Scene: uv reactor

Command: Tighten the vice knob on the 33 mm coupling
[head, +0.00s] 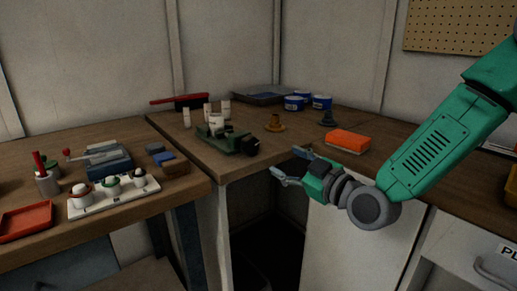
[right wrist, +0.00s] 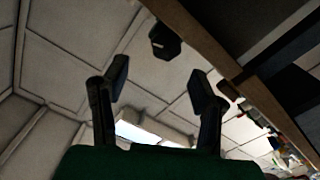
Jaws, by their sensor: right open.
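A small green vice (head: 228,139) sits on the wooden corner bench near its front edge. Its black knob (head: 250,145) points toward the front right. A white coupling (head: 216,124) appears to sit at the vice; several white fittings crowd there, so I cannot tell the 33 mm one for sure. My right gripper (head: 290,163) is open and empty, to the right of and a little below the knob, apart from it. In the right wrist view, a dark faceted knob (right wrist: 165,40) lies beyond the two spread fingers (right wrist: 161,85). My left gripper is out of view.
The bench edge (right wrist: 215,45) runs close by in the right wrist view. An orange sponge-like block (head: 348,140), blue tins (head: 294,103) and a brass-coloured piece (head: 275,123) stand on the bench. A white tray with fittings (head: 112,200) is at left. Open space lies below the gripper.

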